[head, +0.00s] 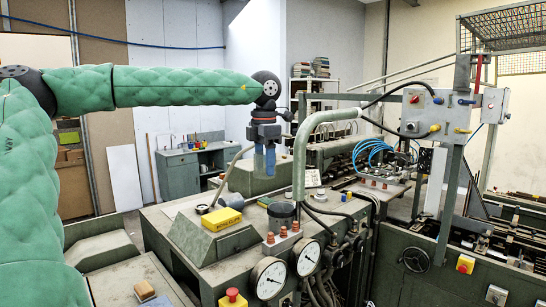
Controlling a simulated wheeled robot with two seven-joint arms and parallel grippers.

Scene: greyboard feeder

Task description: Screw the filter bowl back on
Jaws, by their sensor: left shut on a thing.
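My left gripper (265,153) hangs pointing down from the end of the green padded arm, above the machine's top. It is shut on a bluish, see-through piece, which looks like the filter bowl (265,164). The piece is small here and the fingers hide part of it. It is held upright and clear of the surface below. A dark grey round cup (281,215) stands on the machine top below and slightly right of the gripper. I cannot make out the filter head for certain. My right gripper is not in view.
A yellow box (222,219) lies on the machine top at left. Two pressure gauges (268,279) face forward at the front edge. A thick green-grey pipe (300,160) rises just right of the gripper. A grey control box (455,112) stands at right.

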